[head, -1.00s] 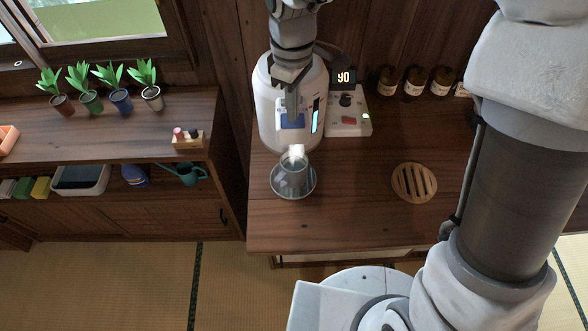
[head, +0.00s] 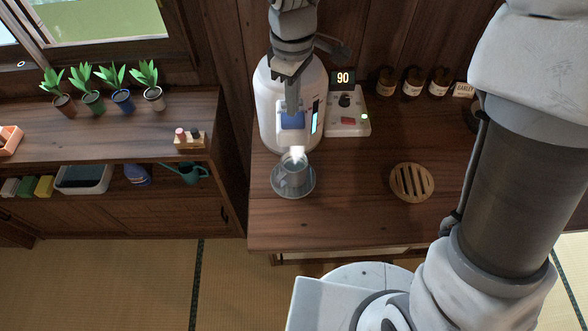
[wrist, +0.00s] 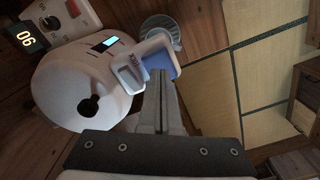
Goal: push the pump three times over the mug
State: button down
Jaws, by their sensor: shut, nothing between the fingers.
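The pump is a white dispenser (head: 268,105) with a blue push pad (head: 292,121) on its front. The pad also shows in the wrist view (wrist: 161,62). My gripper (head: 292,110) is shut and empty, its fingertips pointing down at the pad. In the wrist view the fingertips (wrist: 160,73) overlap the pad's near edge; I cannot tell whether they touch it. The grey mug (head: 294,176) stands upright on a round metal saucer (head: 279,190), below the dispenser's front. A white wisp shows over its mouth.
Labelled jars (head: 412,83) line the back. A shelf with potted plants is left.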

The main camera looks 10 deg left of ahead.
jog(key=shift+f, duration=0.2)
jog(key=shift+f+b, duration=0.95)
jog(key=shift+f, duration=0.35)
jog(key=shift+r, duration=0.25)
jog(key=shift+r+p, duration=1.15)
jog(key=shift+r, duration=0.05)
notch_tip(320, 180, up, 6)
jog(key=p, duration=0.5)
jog(key=shift+d, duration=0.1)
